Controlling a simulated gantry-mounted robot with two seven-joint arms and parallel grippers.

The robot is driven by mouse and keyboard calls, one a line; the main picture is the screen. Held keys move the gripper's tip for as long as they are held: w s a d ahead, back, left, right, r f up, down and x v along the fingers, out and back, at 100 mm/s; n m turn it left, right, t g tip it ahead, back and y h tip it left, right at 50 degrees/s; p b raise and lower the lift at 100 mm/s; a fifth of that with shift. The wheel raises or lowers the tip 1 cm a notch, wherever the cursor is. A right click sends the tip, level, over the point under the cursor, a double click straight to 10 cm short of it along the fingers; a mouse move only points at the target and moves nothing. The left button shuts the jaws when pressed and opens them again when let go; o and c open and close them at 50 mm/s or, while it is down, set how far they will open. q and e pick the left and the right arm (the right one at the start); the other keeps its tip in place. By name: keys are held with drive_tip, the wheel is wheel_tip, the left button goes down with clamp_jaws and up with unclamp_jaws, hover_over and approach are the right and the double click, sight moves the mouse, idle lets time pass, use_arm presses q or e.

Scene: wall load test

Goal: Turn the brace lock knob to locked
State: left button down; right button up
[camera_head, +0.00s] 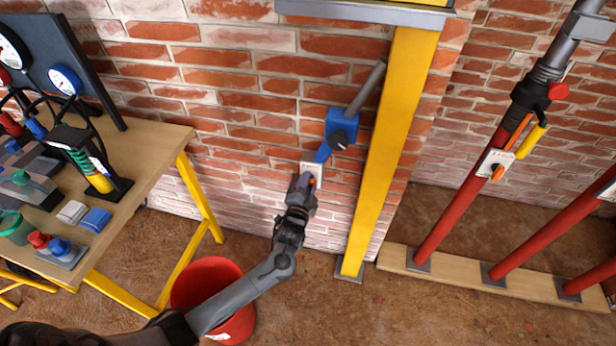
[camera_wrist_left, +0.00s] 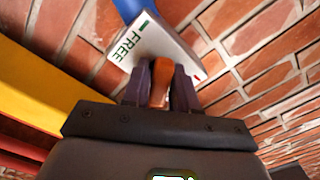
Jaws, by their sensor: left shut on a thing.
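The brace lock knob is an orange handle (camera_wrist_left: 161,78) on a white plate (camera_wrist_left: 155,47) in the left wrist view. The plate has green "FREE" lettering on its left and a small red mark at its right edge. In the head view the white plate (camera_head: 313,170) sits at the lower end of a blue brace (camera_head: 341,126) beside the yellow post. My left gripper (camera_head: 304,184) is at the plate, its two fingers (camera_wrist_left: 160,85) shut on the knob from both sides. The knob's pointing direction is partly hidden by the fingers. My right gripper is not in view.
A yellow post (camera_head: 388,150) stands right of the brace, against the brick wall (camera_head: 240,90). A red bucket (camera_head: 207,283) is on the floor beneath my left arm. A workbench (camera_head: 150,150) with gauges stands left. Red props (camera_head: 465,195) stand right.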

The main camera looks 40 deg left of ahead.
use_arm(q)
drive_tip(key=n+p, duration=0.3)
drive_tip(key=n, duration=0.2)
drive_tip(key=shift+r+n, duration=0.1)
drive_tip(key=shift+n, duration=0.2)
drive_tip(key=n+p, duration=0.1)
drive_tip(key=n, duration=0.2)
drive_tip(key=shift+n+p, duration=0.35)
drive_tip(key=shift+n, duration=0.85)
drive_tip(key=c, duration=1)
unclamp_jaws()
drive_tip(key=shift+c, duration=0.2)
drive_tip(key=shift+p, duration=0.3)
